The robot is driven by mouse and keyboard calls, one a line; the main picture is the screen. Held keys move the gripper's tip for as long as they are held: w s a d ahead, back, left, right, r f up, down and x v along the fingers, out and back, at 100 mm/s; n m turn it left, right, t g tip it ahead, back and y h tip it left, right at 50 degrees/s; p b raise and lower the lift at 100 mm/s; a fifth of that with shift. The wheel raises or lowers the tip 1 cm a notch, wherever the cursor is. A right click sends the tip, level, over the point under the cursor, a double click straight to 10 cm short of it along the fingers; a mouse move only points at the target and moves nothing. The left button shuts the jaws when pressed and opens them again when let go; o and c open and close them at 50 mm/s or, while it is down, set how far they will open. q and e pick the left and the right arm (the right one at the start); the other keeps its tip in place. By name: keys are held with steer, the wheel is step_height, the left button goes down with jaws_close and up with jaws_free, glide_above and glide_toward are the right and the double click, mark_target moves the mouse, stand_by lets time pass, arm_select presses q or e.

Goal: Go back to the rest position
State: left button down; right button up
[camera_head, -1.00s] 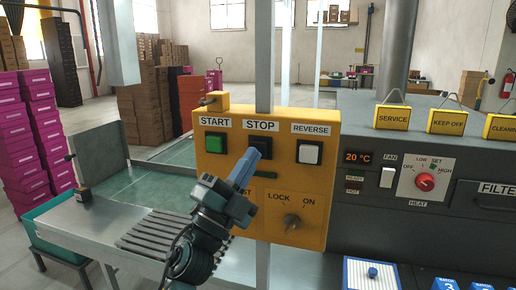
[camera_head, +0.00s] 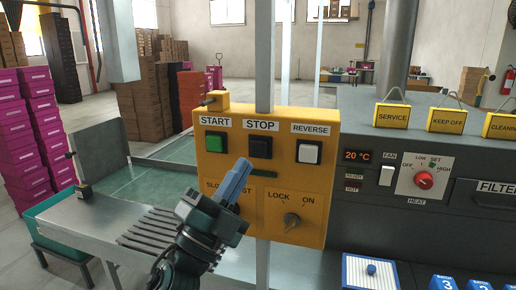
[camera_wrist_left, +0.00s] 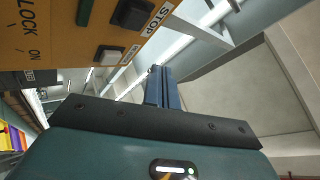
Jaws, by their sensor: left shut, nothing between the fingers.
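My left gripper (camera_head: 236,180) is shut and empty, with its blue fingers together. It is in front of the lower left part of the yellow control panel (camera_head: 316,180), below the black STOP button (camera_head: 259,146). The fingers hide part of the slot and lettering there. In the left wrist view the shut fingers (camera_wrist_left: 161,88) point away, and the STOP button (camera_wrist_left: 132,14) is above left of them, apart from the tips. My right gripper is not in view.
A grey machine with a red heat knob (camera_head: 425,180) stands at the right. A blue-edged tray (camera_head: 371,272) is at the lower right.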

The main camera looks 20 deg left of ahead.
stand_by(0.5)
arm_select(q)
step_height(320, 180, down, 20)
steer(key=s+a+n+g+y+p, duration=0.1)
steer(key=a+n+g+y+p, duration=0.1)
steer(key=n+g+y, duration=0.65)
steer(key=s+d+f+n+g, duration=0.1)
steer(key=s+f+n+g, duration=0.1)
steer(key=s+f+n, duration=0.2)
steer(key=s+d+f+n+g+p, duration=0.1)
steer(key=s+f+n, duration=0.4)
steer(key=s+f, duration=0.6)
step_height(320, 180, down, 5)
steer(key=shift+s+d+f+g+h, duration=0.2)
steer(key=shift+g+h, duration=0.25)
steer(key=shift+g, duration=0.4)
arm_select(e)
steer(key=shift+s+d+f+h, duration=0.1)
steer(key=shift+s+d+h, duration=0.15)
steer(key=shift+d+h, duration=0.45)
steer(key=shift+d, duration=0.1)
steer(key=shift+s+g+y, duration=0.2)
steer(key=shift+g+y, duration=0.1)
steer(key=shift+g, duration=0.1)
